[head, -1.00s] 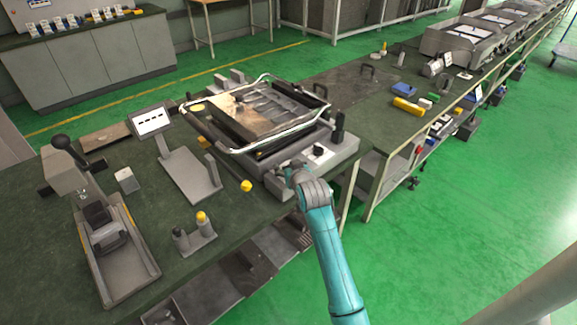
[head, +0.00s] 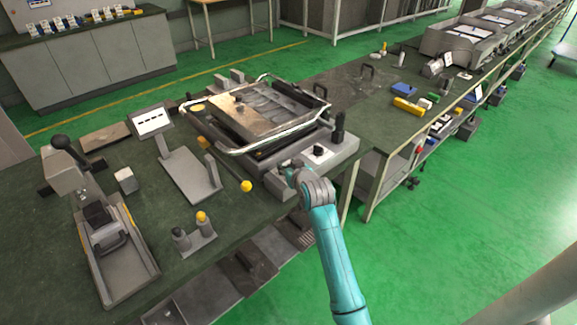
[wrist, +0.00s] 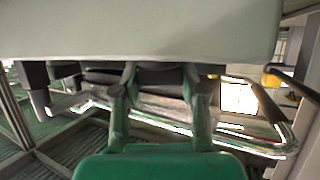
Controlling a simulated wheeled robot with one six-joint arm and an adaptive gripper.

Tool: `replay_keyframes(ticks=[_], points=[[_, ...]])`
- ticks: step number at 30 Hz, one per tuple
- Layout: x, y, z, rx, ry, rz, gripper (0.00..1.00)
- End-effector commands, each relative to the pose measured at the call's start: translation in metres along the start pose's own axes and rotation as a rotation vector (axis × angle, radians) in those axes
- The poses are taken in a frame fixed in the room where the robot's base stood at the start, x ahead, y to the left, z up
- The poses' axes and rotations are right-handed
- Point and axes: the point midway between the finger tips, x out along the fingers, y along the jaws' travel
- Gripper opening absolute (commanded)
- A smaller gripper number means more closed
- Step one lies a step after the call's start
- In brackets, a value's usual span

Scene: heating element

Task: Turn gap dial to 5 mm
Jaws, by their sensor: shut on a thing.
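The heating machine (head: 270,125) stands on the bench, with a grey control block (head: 345,150) along its front right. My gripper (head: 289,172) is at the front end of this block, shown from behind. In the wrist view my gripper (wrist: 159,78) has its two green fingers on either side of a dark knob (wrist: 160,73) under a pale panel, and is shut on it. I cannot read any scale or the dial's setting. Another black knob (head: 318,150) sits on a white plate farther along the block.
An upright black handle (head: 338,127) stands beyond the white plate. A yellow-tipped lever (head: 246,186) sticks out left of my gripper. A display on a stand (head: 151,122) and a lever press (head: 105,225) are on the left of the bench.

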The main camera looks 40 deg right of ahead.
Motion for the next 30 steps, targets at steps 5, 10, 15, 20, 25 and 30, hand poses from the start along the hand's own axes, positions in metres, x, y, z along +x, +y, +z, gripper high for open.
replay_keyframes(ticks=[5,10,15,20,25,30], points=[[-0.0001,0.0020,0.0004,-0.031,-0.001,-0.080,0.08],[0.0000,0.0028,0.0000,-0.078,0.000,-0.193,0.08],[0.0003,0.0026,0.0000,-0.133,-0.001,-0.324,0.08],[0.0004,0.0029,-0.0007,-0.188,0.000,-0.461,0.08],[0.0006,0.0022,-0.0007,-0.252,0.000,-0.612,0.08],[0.0005,0.0017,-0.0012,-0.312,0.001,-0.757,0.08]])
